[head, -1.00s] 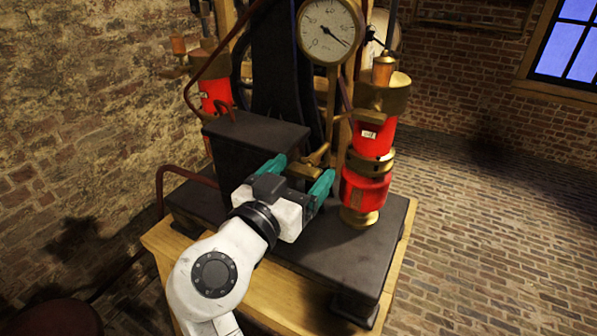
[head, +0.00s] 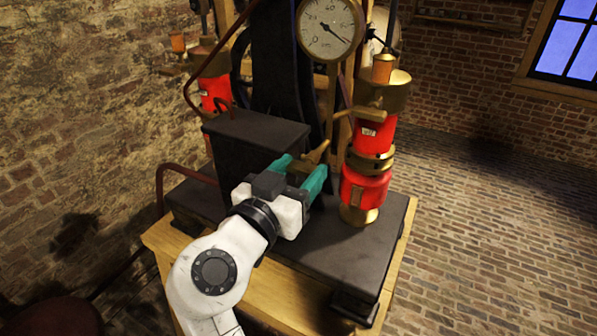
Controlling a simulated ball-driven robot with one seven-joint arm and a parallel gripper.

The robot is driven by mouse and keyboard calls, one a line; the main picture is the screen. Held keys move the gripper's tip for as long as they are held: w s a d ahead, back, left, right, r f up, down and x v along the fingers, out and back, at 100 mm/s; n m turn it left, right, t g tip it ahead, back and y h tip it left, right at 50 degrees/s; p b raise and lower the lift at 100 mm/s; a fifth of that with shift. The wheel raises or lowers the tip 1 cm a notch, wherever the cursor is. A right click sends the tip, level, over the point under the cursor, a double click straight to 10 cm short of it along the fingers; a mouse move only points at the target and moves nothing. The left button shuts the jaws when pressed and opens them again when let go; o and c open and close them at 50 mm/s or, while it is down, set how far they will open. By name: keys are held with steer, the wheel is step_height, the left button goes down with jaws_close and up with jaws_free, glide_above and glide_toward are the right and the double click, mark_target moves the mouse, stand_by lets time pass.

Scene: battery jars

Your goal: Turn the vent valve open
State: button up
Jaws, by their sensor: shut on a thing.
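The vent valve (head: 318,153) is a small brass fitting with a lever, on the dark machine near the foot of the gauge post. My gripper (head: 301,166) reaches to it from the front left. Its two green fingers are closed in around the brass part, which sits between them. The exact contact is partly hidden by the fingers and the gripper body.
A pressure gauge (head: 330,29) stands above the valve. A red and brass cylinder (head: 366,190) stands close to the right of my gripper. A black box (head: 254,146) is at the left. The black base plate (head: 345,262) is bare in front.

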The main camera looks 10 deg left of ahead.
steer(key=n, duration=0.4)
steer(key=n+p, duration=0.1)
steer(key=n, duration=0.3)
steer(key=shift+r+n+p, duration=0.1)
steer(key=shift+n+p, duration=0.2)
steer(key=shift+p, duration=0.05)
steer(key=n+p, duration=0.2)
steer(key=n, duration=0.2)
steer(key=shift+a+n+p, duration=0.1)
steer(key=shift+n+p, duration=0.2)
steer(key=n+p, duration=0.2)
steer(key=n, duration=0.2)
steer(key=shift+p, duration=0.35)
steer(key=shift+a+f+n, duration=0.1)
steer(key=shift+f+n, duration=0.1)
steer(key=shift+n, duration=0.1)
steer(key=o, duration=1)
steer(key=shift+o, duration=0.2)
